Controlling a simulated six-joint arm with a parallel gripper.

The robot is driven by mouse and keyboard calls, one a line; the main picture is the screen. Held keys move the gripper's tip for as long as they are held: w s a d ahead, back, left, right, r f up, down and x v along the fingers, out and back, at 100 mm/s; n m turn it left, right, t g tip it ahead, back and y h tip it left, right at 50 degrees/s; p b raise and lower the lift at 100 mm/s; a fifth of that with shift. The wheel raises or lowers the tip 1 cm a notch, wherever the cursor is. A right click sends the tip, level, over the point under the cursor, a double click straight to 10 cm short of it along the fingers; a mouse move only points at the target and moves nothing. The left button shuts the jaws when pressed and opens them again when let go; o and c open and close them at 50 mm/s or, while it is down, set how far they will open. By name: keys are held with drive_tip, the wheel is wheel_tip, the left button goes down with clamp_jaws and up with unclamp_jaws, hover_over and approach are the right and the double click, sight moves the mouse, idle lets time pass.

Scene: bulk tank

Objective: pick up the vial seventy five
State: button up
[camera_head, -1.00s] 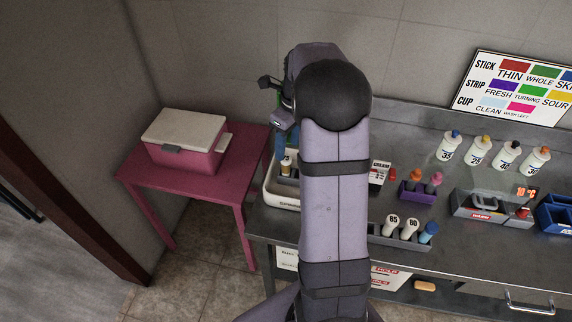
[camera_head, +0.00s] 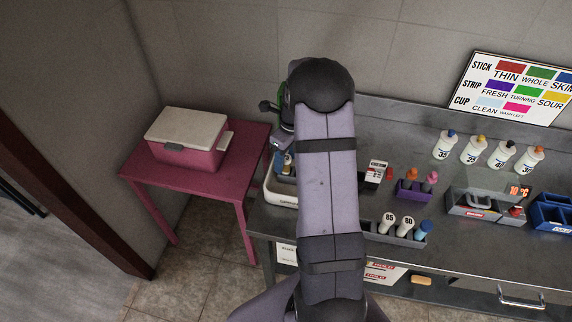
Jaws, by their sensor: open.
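No label reading 75 can be made out. A white vial (camera_head: 287,164) stands in the white tray (camera_head: 283,198) at the left end of the steel counter; its label is too small to read. My gripper (camera_head: 279,158) is open, partly hidden behind my arm, above or beside that vial; I cannot tell whether they touch. Vials marked 85 (camera_head: 387,223) and 80 (camera_head: 405,226) lean in a grey rack (camera_head: 400,239) right of my arm. My arm hides the counter's left-middle part and may hide more vials.
Behind the rack are a purple holder (camera_head: 411,195) and a CREAM box (camera_head: 375,173). White bottles (camera_head: 473,150) stand along the back right, near a grey caddy (camera_head: 468,207) and blue bin (camera_head: 552,215). A pink cooler (camera_head: 187,155) sits on a pink table (camera_head: 222,180) at left.

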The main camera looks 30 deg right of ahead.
drive_tip(key=shift+c, duration=0.2)
drive_tip(key=c, duration=1.1)
wheel_tip(320, 180, up, 10)
drive_tip(key=b, duration=0.3)
drive_tip(key=shift+r, duration=0.2)
drive_tip(key=shift+r+p, duration=2.8)
drive_tip(key=shift+p, duration=0.25)
